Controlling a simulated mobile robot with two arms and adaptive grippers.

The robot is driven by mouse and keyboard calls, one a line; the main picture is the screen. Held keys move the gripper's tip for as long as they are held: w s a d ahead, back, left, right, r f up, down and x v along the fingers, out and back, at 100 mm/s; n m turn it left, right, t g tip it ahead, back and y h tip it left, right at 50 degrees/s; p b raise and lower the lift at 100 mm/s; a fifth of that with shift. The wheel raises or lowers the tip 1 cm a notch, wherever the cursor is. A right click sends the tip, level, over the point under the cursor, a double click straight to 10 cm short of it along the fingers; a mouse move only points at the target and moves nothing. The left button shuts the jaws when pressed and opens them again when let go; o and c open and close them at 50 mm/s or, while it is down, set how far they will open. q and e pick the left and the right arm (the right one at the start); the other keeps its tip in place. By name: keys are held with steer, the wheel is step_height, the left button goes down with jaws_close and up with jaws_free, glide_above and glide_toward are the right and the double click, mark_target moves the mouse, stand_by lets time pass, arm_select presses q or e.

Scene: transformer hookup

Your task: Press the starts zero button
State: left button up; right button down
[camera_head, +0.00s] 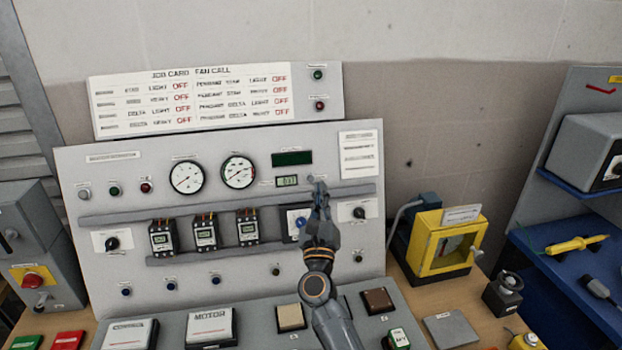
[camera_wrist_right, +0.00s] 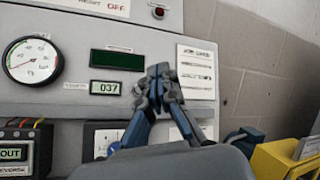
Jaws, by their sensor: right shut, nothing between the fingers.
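A small counter display (camera_head: 287,181) on the grey panel (camera_head: 110,205) shows digits; in the right wrist view the counter (camera_wrist_right: 105,88) reads 037. I cannot make out a button labelled starts zero; the panel just right of the counter is partly covered by my right gripper. My right gripper (camera_head: 318,183) is shut and empty, its fingertips pointing at the panel right of the counter. In the right wrist view the shut fingertips (camera_wrist_right: 158,72) overlap that spot. Whether they touch the panel I cannot tell. My left gripper is not in view.
A dark green display (camera_head: 292,158) sits above the counter, and two round gauges (camera_head: 238,172) are to its left. Several contactors (camera_head: 205,233) sit on a lower ledge. A black knob (camera_head: 358,213) is right of my gripper. A yellow box (camera_head: 440,245) stands farther right.

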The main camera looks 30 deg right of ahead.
mark_target(311, 179)
steer(key=w+f+b, duration=0.1)
steer(key=w+b, duration=0.1)
steer(key=w+d+f+b, duration=0.1)
steer(key=w+b, duration=0.1)
steer(key=w, duration=0.1)
steer(key=w+d+f+b, duration=0.1)
steer(key=w, duration=0.1)
steer(key=shift+w+f+b, duration=0.15)
steer(key=shift+b, duration=0.25)
steer(key=shift+w+d+b, duration=0.15)
steer(key=shift+w+b, duration=0.2)
steer(key=shift+w, duration=0.1)
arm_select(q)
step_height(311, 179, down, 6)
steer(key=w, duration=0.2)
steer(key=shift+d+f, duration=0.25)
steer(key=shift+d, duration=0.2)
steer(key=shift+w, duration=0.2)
arm_select(e)
steer(key=shift+w, duration=0.1)
